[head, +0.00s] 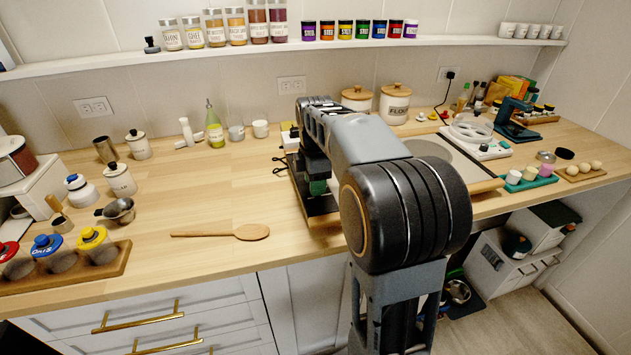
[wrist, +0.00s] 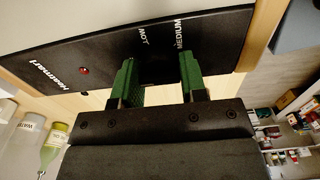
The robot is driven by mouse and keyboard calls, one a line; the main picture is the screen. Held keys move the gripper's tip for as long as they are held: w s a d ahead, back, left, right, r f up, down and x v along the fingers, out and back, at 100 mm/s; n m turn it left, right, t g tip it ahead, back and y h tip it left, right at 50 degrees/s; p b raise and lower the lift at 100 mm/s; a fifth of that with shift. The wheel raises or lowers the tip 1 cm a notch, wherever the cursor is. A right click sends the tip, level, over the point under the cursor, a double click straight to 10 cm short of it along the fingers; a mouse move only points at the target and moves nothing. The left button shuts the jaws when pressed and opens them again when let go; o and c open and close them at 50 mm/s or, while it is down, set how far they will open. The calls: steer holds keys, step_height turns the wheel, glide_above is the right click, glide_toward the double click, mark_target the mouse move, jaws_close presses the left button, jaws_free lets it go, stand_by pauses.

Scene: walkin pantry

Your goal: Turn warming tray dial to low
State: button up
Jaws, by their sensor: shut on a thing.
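The warming tray (head: 321,206) is on the counter, mostly behind my arm in the head view. In the wrist view its black front panel (wrist: 105,35) shows the words LOW and MEDIUM and a small red light (wrist: 84,70). My gripper (wrist: 159,66) is at this panel, its two green fingers apart beside the LOW and MEDIUM marks. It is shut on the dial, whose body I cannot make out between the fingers. The pointer is hidden, so its setting cannot be read. In the head view the green fingers (head: 318,187) show just under my wrist.
A wooden spoon (head: 235,232) lies on the counter left of the tray. A green-labelled bottle (head: 214,128), white canisters and flour jars (head: 394,104) stand toward the back. A teal tray (head: 530,182) is at the right.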

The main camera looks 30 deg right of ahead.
steer(key=m+p, duration=0.1)
steer(key=m, duration=0.1)
steer(key=shift+r+m+p, duration=0.15)
steer(key=shift+m+p, duration=0.2)
steer(key=shift+m, duration=0.05)
steer(key=m+p, duration=0.1)
steer(key=m, duration=0.2)
steer(key=shift+m+p, duration=0.3)
steer(key=shift+m, duration=0.1)
steer(key=m+p, duration=0.1)
steer(key=m, duration=0.2)
steer(key=shift+m+p, duration=0.65)
steer(key=shift+m, duration=1.35)
steer(key=o, duration=0.9)
